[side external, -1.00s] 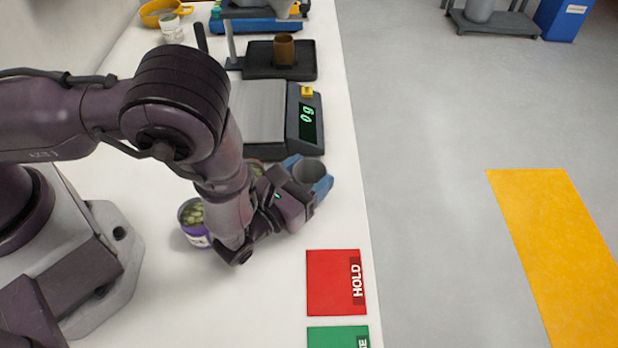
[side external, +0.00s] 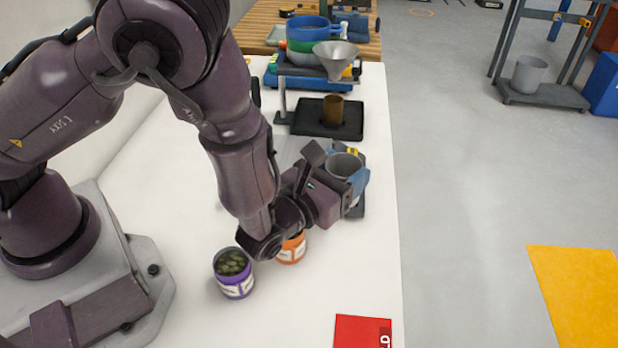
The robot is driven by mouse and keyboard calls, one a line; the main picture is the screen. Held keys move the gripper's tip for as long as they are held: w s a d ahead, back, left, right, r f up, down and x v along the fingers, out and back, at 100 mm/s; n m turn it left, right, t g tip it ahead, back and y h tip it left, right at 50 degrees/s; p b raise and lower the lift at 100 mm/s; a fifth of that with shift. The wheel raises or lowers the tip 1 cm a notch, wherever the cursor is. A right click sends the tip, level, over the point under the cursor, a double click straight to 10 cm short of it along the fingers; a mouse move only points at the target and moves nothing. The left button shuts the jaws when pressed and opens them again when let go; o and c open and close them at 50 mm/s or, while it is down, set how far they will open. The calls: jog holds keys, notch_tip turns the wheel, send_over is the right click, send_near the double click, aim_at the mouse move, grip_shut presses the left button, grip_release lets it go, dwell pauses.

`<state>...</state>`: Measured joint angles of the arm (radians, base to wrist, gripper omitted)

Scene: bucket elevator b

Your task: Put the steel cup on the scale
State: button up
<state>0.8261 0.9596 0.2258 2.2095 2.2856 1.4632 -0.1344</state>
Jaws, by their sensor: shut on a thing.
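The steel cup (side external: 343,164) is a grey open-topped cup, upright between the blue fingers of my gripper (side external: 352,178). My gripper is shut on it. The scale (side external: 289,151) lies behind my gripper and arm; part of its pale plate shows left of the cup. The cup overlaps the display side of the scale in the picture, and it appears raised above it. The display is hidden, and I cannot tell the exact gap between cup and scale.
A black tray with a brown cup (side external: 332,108) stands beyond the scale, with a funnel (side external: 336,60) behind it. A purple tin (side external: 234,273) and an orange tin (side external: 291,248) stand below my wrist. A red card (side external: 362,332) lies at the front edge.

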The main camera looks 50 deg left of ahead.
jog(key=w+a+r+n+g+y, duration=0.1)
jog(key=a+r+n+y, duration=0.15)
jog(key=a, duration=0.55)
jog(key=a+r+n+g+y, duration=0.15)
jog(key=a+y, duration=0.25)
jog(key=a, duration=0.5)
jog(key=shift+s+a+f, duration=0.1)
jog(key=shift+a+f, duration=0.1)
jog(key=shift+f, duration=1.25)
jog(key=shift+a+f, duration=0.2)
jog(key=shift+f, duration=1.25)
jog(key=shift+s+a+f, duration=0.1)
jog(key=shift+a+f, duration=0.1)
jog(key=shift+f, duration=1.25)
jog(key=shift+f, duration=0.2)
jog(key=o, duration=0.9)
jog(key=shift+o, duration=0.2)
jog(key=shift+r, duration=0.1)
